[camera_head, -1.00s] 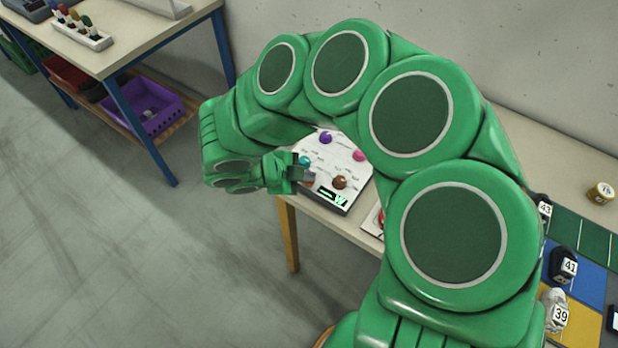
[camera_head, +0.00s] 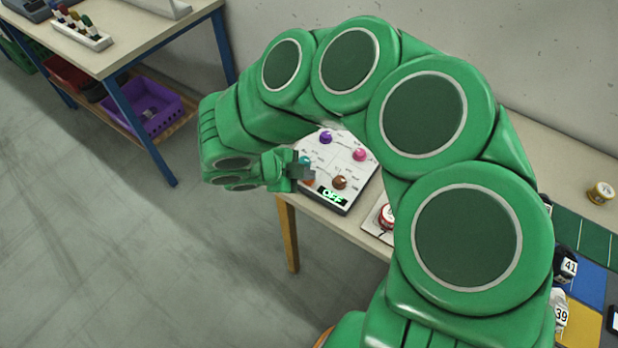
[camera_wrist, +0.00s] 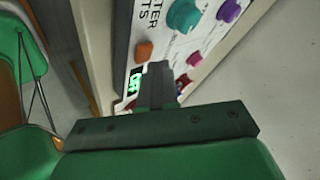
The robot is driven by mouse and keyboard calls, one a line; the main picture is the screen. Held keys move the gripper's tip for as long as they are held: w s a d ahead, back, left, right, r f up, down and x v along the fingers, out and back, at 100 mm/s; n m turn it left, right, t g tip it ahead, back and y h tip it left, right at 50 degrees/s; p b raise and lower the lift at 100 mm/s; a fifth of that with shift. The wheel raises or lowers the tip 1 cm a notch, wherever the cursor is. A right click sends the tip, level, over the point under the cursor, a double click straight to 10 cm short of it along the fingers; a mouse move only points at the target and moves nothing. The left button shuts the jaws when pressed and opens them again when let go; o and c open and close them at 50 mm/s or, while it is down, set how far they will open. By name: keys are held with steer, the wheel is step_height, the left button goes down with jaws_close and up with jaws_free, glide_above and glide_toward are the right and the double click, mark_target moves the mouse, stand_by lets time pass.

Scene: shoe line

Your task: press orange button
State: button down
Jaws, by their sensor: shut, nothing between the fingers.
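The orange button (camera_wrist: 143,51) shows whole on the white control panel (camera_wrist: 120,65) in the wrist view. In the head view only a sliver of it (camera_head: 308,182) shows by my fingers. My gripper (camera_head: 306,171) is shut and empty, over the panel's left edge. The panel's display (camera_head: 331,195) reads OFF in green.
Open floor lies left of the table.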

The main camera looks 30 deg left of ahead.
mark_target(306, 182)
steer(key=shift+r, duration=2.95)
steer(key=shift+w, duration=0.1)
